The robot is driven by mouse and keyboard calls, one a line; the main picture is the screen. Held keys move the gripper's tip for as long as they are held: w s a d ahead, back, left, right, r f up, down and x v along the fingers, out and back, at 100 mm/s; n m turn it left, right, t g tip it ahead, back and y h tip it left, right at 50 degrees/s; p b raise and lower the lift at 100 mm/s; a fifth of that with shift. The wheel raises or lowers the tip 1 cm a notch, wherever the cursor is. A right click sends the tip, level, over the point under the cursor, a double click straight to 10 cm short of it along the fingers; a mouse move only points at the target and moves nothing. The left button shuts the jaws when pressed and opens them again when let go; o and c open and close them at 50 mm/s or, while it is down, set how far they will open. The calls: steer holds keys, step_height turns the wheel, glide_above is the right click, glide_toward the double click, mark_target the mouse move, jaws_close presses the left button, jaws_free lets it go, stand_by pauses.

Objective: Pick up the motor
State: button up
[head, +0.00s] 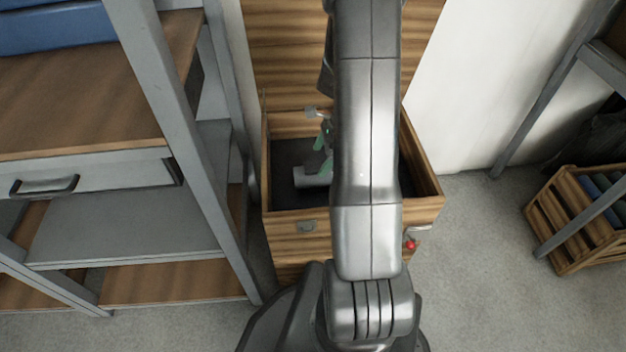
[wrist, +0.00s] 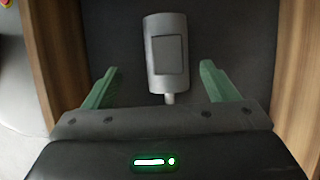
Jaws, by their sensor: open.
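The motor (wrist: 165,50) is a grey cylinder with a dark square plate and a short shaft. In the wrist view it lies on the dark floor of a wooden box, its shaft toward my gripper. In the head view the motor (head: 312,178) shows as a light grey piece in the box, partly hidden by my arm. My gripper (wrist: 163,82) has two green fingers, spread apart on either side of the motor's near end. They do not touch it. One green finger also shows beside my arm in the head view.
The wooden box (head: 430,185) has raised walls, which also show at both sides of the wrist view. A grey metal shelf unit (head: 185,140) stands close on the left. A slatted wooden crate (head: 560,222) sits on the floor at right.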

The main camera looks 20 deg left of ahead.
mark_target(314, 165)
steer(key=x, duration=0.3)
steer(key=shift+w+b, duration=0.25)
steer(key=shift+b, duration=0.05)
steer(key=shift+w+b+x, duration=0.1)
steer(key=shift+b+x, duration=0.55)
steer(key=shift+x, duration=0.75)
steer(key=shift+w+b+x, duration=0.15)
steer(key=shift+b+x, duration=0.45)
steer(key=shift+x, duration=0.85)
steer(key=shift+a+r, duration=0.15)
jaws_close()
